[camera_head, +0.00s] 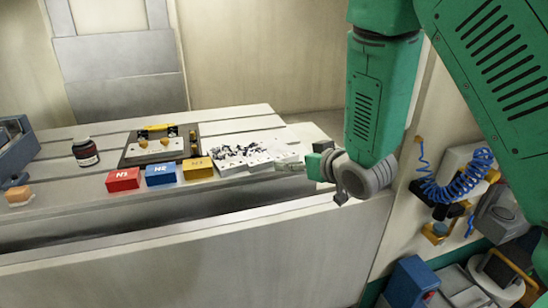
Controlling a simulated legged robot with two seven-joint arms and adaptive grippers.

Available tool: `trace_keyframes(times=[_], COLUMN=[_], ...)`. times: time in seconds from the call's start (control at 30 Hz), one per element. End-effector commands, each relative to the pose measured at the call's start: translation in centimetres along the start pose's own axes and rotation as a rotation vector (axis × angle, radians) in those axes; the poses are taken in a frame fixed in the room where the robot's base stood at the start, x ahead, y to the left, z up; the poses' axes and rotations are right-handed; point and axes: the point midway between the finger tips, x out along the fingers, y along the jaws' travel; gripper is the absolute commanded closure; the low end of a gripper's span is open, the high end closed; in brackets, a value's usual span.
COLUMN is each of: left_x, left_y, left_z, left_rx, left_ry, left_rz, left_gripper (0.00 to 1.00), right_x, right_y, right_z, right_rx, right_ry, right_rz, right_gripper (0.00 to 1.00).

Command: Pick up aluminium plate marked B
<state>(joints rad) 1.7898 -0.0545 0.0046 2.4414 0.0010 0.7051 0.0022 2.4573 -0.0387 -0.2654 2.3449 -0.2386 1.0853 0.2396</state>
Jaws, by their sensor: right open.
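A pale metal plate (152,152) lies on the dark mould base (190,132) on the bench, with small yellowish knobs on top. I cannot read a B on it, so I cannot tell if it is the aluminium plate marked B. My right gripper (290,166) is at the right end of the bench, right of the white sheet and well apart from the pale plate. It is open; its fingers are small and hard to make out. My left gripper is not in view.
Red (123,180), blue (160,174) and yellow (198,168) blocks line the front of the mould base. A white sheet with dark bits (243,157) lies to their right. A dark jar (85,152) stands left. A blue coiled hose (455,190) is at right.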

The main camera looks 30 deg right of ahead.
Motion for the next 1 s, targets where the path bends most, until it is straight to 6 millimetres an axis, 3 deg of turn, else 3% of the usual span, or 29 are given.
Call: trace_keyframes(times=[0.27, 0.53, 0.87, 1.0], left_x=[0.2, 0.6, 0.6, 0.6], left_y=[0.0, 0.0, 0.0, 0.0], left_z=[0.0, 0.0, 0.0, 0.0], left_rx=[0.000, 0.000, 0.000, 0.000], left_ry=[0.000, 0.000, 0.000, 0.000], left_rz=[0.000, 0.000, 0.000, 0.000], left_gripper=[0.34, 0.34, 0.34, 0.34], right_x=[2.2, 6.1, 6.8, 6.8], right_y=[0.2, 0.3, 0.3, 0.4], right_z=[0.2, 0.6, 0.5, 0.5], right_rx=[0.002, -0.001, 0.001, 0.001], right_ry=[0.000, 0.000, 0.000, 0.000], right_rz=[0.000, -0.001, 0.000, 0.000], right_gripper=[0.16, 0.16, 0.16, 0.65])
